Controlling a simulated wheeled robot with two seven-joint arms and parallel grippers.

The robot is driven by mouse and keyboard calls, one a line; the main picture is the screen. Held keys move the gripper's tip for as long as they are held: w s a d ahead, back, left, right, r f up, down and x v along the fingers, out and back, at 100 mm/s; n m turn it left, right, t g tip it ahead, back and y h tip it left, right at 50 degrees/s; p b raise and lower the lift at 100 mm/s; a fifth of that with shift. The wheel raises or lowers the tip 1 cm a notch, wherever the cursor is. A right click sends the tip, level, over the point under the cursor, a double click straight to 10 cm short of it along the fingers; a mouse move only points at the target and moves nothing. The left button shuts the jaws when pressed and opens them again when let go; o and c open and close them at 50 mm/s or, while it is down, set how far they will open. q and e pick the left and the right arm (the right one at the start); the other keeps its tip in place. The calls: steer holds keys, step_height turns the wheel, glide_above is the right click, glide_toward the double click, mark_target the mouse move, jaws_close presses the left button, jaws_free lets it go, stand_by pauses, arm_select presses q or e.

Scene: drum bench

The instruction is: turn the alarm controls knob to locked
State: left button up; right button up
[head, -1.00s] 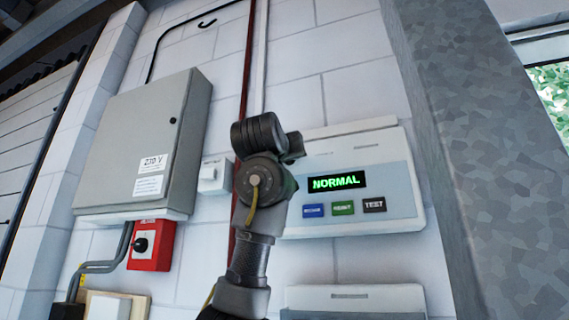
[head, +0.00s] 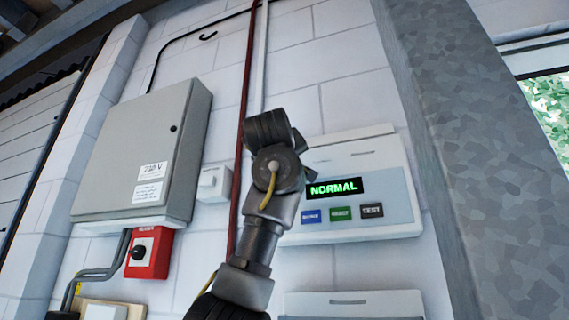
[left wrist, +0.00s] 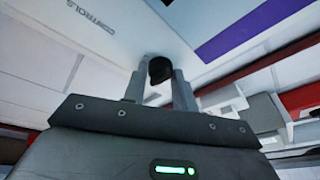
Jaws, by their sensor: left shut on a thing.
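The alarm controls panel (head: 375,210) is a pale wall box with a green NORMAL display (head: 334,188) and blue, green and black buttons. Its left part is hidden behind my left arm in the head view. In the left wrist view, the panel face (left wrist: 60,55) carries the lettering CONTROLS and a purple strip. The black knob (left wrist: 160,67) stands out from it. My left gripper (left wrist: 158,82) is shut on the knob, one finger on each side. The knob's pointer and position marks cannot be made out. My right gripper is not in view.
A grey 230 V cabinet (head: 135,150) hangs at left, with a red box (head: 150,255) bearing another black knob below it. A small white switch box (head: 213,184) and a red pipe (head: 246,90) are beside my arm. A grey column (head: 470,140) stands at right.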

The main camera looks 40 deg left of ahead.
arm_select(q)
steer(key=shift+s+r, duration=0.1)
steer(key=shift+r, duration=0.05)
steer(key=o, duration=0.7)
steer(key=b+v, duration=0.6)
steer(key=v, duration=0.4)
steer(key=shift+s+d+b, duration=0.15)
steer(key=shift+s+b, duration=0.15)
